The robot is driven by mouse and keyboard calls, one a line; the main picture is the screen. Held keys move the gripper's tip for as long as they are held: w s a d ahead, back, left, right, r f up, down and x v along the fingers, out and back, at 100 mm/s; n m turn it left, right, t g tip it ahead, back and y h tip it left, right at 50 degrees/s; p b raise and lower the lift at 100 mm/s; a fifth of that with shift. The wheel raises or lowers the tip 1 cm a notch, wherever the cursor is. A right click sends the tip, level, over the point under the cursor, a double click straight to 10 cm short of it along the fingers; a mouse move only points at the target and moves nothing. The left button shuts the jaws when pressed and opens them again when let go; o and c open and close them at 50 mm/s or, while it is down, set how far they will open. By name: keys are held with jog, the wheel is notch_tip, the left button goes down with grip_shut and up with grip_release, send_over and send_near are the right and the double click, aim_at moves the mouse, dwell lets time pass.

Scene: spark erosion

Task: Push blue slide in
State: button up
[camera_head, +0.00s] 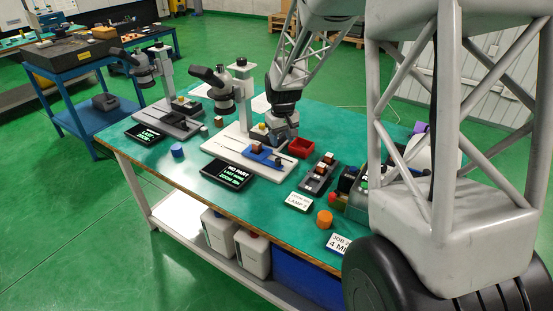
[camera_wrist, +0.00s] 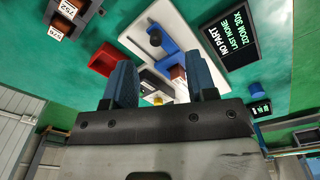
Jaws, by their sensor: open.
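The blue slide (camera_head: 262,155) lies on the white base (camera_head: 226,151) of the middle microscope (camera_head: 226,85), on the green bench. My gripper (camera_head: 287,138) is low over the rear right part of the base, close to the slide.
A display (camera_head: 229,174) reading NO PART stands in front of the base. A red tray (camera_head: 301,147) is just right of my gripper, with a dark block holder (camera_head: 317,178) beyond. A second microscope (camera_head: 147,70) stands left.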

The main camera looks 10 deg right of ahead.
send_over(278, 159)
jog(key=shift+n, duration=0.3)
notch_tip(278, 159, down, 8)
jog(key=shift+r, duration=0.25)
jog(key=shift+f, duration=0.15)
jog(key=shift+f, duration=3.75)
jog(key=shift+c, duration=0.5)
grip_shut()
